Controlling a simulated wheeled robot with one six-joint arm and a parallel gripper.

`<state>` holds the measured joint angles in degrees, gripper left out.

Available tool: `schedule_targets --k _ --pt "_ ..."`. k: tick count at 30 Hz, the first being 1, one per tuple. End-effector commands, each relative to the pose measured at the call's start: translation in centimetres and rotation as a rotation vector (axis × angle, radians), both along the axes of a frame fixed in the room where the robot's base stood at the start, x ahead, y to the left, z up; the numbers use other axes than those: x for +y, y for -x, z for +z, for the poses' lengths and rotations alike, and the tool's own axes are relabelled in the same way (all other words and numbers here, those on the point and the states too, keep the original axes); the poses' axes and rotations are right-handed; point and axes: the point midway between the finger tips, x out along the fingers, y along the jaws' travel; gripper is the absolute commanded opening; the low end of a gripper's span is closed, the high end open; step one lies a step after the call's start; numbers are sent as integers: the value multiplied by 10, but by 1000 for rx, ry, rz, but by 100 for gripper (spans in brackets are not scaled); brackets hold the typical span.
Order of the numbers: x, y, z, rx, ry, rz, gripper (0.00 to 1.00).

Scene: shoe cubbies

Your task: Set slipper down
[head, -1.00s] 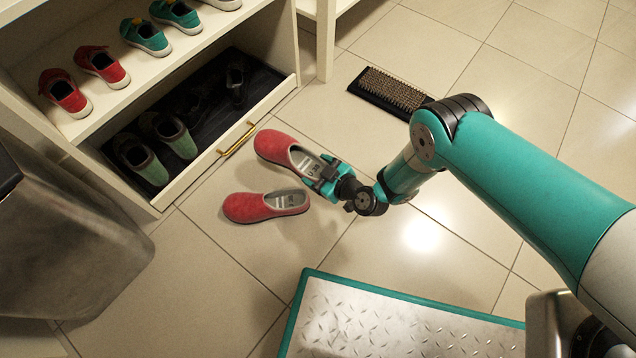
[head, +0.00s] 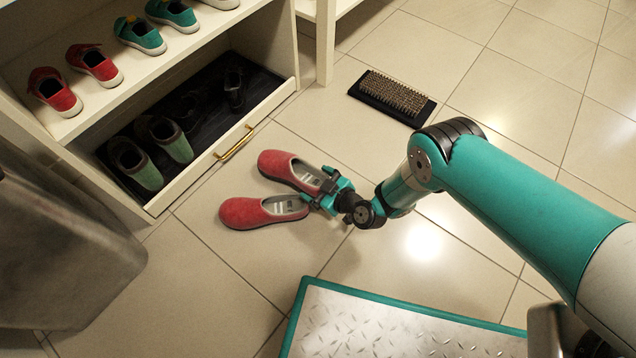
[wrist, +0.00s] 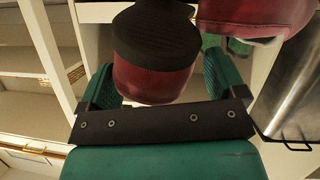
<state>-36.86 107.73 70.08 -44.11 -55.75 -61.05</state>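Two red slippers with grey insides are near the low cabinet, toes to the left. My gripper (head: 330,191) is around the heel of the farther slipper (head: 281,165).
The shoe cabinet (head: 130,92) stands at left, with red and teal shoes above and green and black shoes in its open lower drawer (head: 215,160). A grey bin (head: 65,250) is at left, a brush mat (head: 392,97) behind. Tiles in front are clear up to a teal-edged metal plate (head: 400,325).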

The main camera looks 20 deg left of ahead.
Motion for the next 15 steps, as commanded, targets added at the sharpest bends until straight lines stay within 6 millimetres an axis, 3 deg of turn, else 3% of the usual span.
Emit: schedule_targets --k 8,11,15 --pt "0 0 2 0 0 0 100" --pt "0 -1 11 -1 0 1 100" --pt "-18 9 22 6 2 -4 100"
